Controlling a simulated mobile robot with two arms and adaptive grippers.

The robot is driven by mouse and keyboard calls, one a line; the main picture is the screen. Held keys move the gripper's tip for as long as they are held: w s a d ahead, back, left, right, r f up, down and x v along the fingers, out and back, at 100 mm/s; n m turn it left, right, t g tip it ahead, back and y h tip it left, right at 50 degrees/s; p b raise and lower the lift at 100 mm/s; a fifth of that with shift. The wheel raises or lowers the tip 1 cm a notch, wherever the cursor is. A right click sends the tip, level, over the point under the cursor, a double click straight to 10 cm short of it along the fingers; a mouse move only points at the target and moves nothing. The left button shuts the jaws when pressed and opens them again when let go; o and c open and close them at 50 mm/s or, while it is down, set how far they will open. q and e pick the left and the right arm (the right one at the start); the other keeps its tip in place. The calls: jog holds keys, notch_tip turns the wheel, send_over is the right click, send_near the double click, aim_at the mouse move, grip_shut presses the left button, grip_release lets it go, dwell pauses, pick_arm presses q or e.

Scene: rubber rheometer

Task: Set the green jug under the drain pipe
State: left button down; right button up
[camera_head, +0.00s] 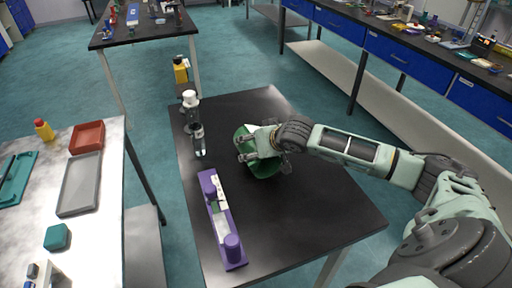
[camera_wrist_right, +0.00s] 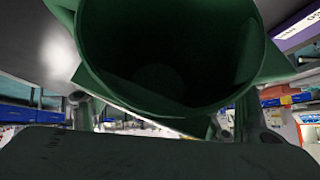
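The green jug (camera_head: 267,168) is at the middle of the black table, partly hidden by my right gripper (camera_head: 262,143). In the right wrist view the jug (camera_wrist_right: 165,60) fills the upper middle, with its round mouth facing the camera. The fingers of my right gripper (camera_wrist_right: 165,115) show wide apart below the mouth, with a green part of the jug between them and gaps beside it. Contact is not clear. An upright fixture (camera_head: 197,130) with a white top stands left of the jug; it may carry the drain pipe. My left gripper is out of view.
A purple device (camera_head: 222,218) lies on the black table (camera_head: 300,220), in front and left of the jug. The front right of this table is clear. A bench (camera_head: 110,195) with a grey tray (camera_head: 80,184) and red bin (camera_head: 87,137) stands left. Blue-drawered benches (camera_head: 400,60) stand behind right.

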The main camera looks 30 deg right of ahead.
jog(key=c, duration=1.3)
jog(key=shift+w+r, duration=0.2)
jog(key=shift+r, duration=0.05)
jog(key=shift+c, duration=0.6)
